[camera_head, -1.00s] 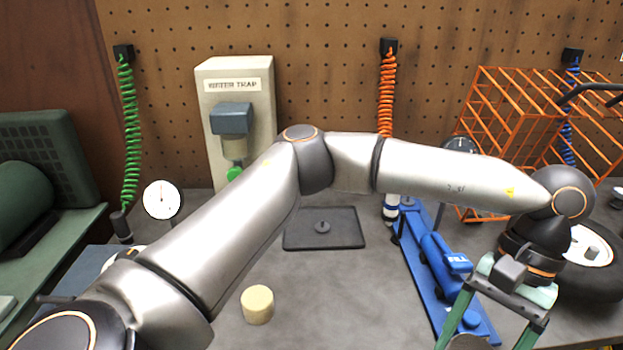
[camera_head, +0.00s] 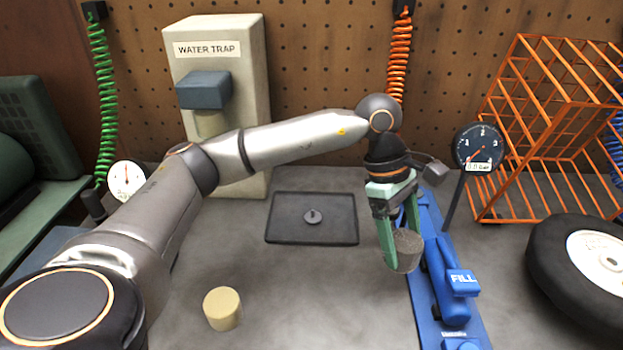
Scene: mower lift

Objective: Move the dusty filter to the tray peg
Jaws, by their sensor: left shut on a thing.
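The dusty filter (camera_head: 407,252) is a grey-brown speckled cylinder between the green fingers of my left gripper (camera_head: 399,255). My left gripper is shut on it, pointing down, beside the blue device at the right of centre. The dark tray (camera_head: 282,230) lies flat on the bench to the left of the gripper. Its short round peg (camera_head: 313,216) stands bare in the middle. My right gripper is not in view.
A cream cylinder (camera_head: 222,308) stands on the bench at front left. The blue device marked FILL (camera_head: 449,285) lies right of the gripper. A dark gauge (camera_head: 478,148), an orange rack (camera_head: 560,130) and a wheel (camera_head: 585,265) are farther right. The water trap (camera_head: 245,85) stands behind the tray.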

